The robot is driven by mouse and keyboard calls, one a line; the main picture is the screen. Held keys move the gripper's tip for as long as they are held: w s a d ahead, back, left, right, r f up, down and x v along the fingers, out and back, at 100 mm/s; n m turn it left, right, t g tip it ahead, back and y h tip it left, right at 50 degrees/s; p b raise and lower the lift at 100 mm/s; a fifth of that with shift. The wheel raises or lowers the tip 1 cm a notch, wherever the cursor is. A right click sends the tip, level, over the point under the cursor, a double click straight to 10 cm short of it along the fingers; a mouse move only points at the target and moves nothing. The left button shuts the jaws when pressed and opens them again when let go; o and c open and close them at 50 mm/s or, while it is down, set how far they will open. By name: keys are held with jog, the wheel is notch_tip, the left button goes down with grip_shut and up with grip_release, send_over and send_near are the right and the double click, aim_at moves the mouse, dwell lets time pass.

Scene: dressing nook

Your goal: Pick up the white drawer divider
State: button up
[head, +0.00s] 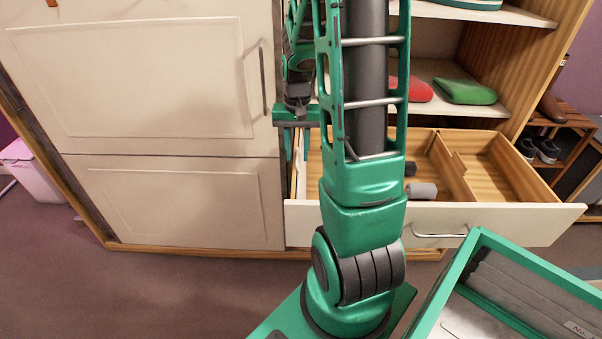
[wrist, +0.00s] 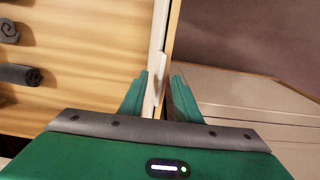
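The white drawer divider (wrist: 157,62) shows in the wrist view as a narrow white strip, seen nearly edge-on, beside the drawer's wooden side wall. My gripper (wrist: 160,82) is open, with one green finger on each side of the strip's near end. I cannot tell whether either finger touches it. In the head view my gripper (head: 297,148) points down over the left end of the open drawer (head: 358,222). My arm hides much of the drawer there, and the divider is hard to make out.
Rolled grey socks (head: 422,191) lie in the drawer; dark rolls (wrist: 22,74) show left in the wrist view. A shelf (head: 440,72) with red and green folded items is above. A closed cabinet door (head: 180,198) stands left. My green-rimmed tray (head: 447,284) is front right.

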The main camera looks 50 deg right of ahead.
grip_shut()
jog(key=shift+w+a, duration=0.1)
jog(key=shift+a, duration=0.05)
dwell(1.1)
